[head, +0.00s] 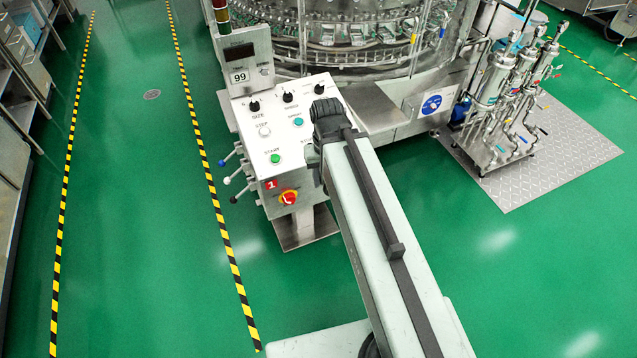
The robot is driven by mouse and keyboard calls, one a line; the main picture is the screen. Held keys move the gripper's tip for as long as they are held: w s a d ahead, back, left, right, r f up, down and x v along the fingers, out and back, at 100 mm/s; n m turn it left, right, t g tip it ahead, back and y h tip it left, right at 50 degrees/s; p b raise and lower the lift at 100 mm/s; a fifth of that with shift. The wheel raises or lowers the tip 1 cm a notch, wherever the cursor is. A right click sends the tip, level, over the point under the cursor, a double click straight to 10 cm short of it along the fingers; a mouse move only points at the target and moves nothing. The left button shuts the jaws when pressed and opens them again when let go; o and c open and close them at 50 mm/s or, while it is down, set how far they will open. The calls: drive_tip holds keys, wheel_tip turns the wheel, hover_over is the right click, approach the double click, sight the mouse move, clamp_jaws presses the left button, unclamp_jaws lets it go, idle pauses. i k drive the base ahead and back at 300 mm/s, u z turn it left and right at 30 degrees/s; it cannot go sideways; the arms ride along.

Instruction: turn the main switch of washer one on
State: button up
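The washer one control panel (262,150) stands left of centre in the head view, with a red label reading 1 (271,184) on its front face. A red rotary switch on a yellow plate (289,197), which looks like the main switch, sits on that face, right of and below the label. Its setting is too small to tell. My arm reaches up from the bottom right, and its dark end (330,118) covers the panel's right part. The end is above and right of the red switch in the picture. My gripper's fingers cannot be made out.
Black knobs, a green button (275,158) and other buttons sit on the panel top. Small levers (236,179) stick out left. A pump cart (500,110) stands right.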

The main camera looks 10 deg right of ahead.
sight(289, 198)
drive_tip(key=z, duration=0.15)
drive_tip(key=k, duration=1.45)
drive_tip(key=u, duration=1.2)
drive_tip(key=i, duration=1)
